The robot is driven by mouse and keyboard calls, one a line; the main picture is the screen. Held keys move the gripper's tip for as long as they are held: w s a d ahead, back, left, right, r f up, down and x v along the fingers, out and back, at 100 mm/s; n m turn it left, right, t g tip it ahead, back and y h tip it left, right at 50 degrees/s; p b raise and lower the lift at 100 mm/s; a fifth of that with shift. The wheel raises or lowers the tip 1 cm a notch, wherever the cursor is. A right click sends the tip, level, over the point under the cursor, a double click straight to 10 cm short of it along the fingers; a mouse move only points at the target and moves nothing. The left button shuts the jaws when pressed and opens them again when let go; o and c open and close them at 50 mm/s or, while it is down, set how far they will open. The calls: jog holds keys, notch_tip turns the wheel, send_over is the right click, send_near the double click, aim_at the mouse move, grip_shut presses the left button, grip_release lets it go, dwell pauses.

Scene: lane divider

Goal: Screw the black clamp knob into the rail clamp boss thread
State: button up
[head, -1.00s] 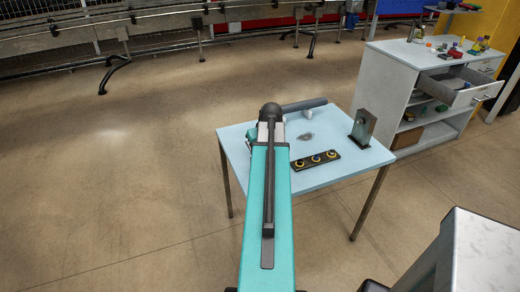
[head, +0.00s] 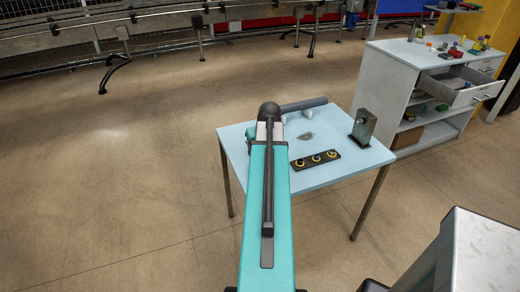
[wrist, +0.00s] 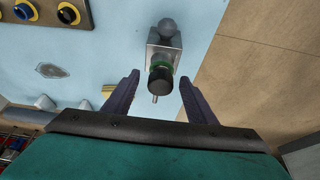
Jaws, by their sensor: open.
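In the wrist view, a black knob-like cylinder (wrist: 160,80) with a thin metal stud sits at a grey metal block (wrist: 163,48), with a green ring between them. The stud points toward my gripper. My gripper (wrist: 159,77) is open, its two dark fingers on either side of the black cylinder with gaps visible on both sides. I cannot tell how far it is above or in front of the cylinder. In the head view my own arm hides the gripper and this part. I cannot make out the boss thread for certain.
A white drawer cabinet (head: 400,85) stands behind right. Open floor lies left.

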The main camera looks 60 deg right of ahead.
jog(key=v, duration=1.1)
jog(key=shift+s+r, duration=0.15)
jog(key=shift+r, duration=0.15)
jog(key=shift+a+f, duration=0.1)
